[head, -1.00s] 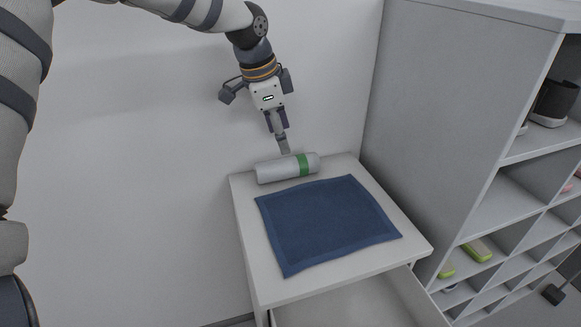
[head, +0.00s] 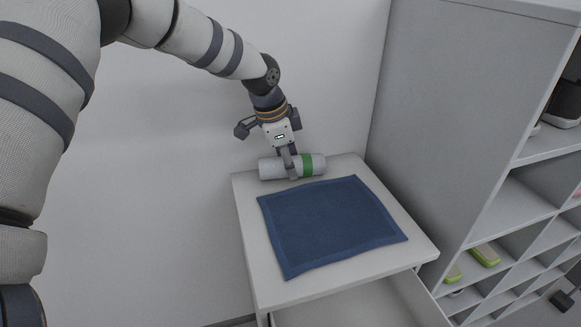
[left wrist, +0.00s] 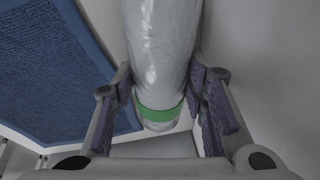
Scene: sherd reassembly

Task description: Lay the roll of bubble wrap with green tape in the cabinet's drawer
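The roll of bubble wrap (head: 274,168) with its green tape (head: 307,165) lies on its side at the back of the white cabinet top (head: 412,248). In the left wrist view the roll (left wrist: 160,40) runs between the fingers, its taped end toward me. My left gripper (head: 292,176) has come down over the roll's middle. Its fingers (left wrist: 160,85) are spread, one on each side, with little or no gap; firm contact cannot be made out. The cabinet's drawer (head: 365,308) is pulled out at the front, partly cut off below. My right gripper is not in view.
A blue cloth (head: 330,225) lies flat on the cabinet top in front of the roll. A tall grey shelf unit (head: 440,130) with shoes in its cubbies stands on the right. A wall is close behind the cabinet.

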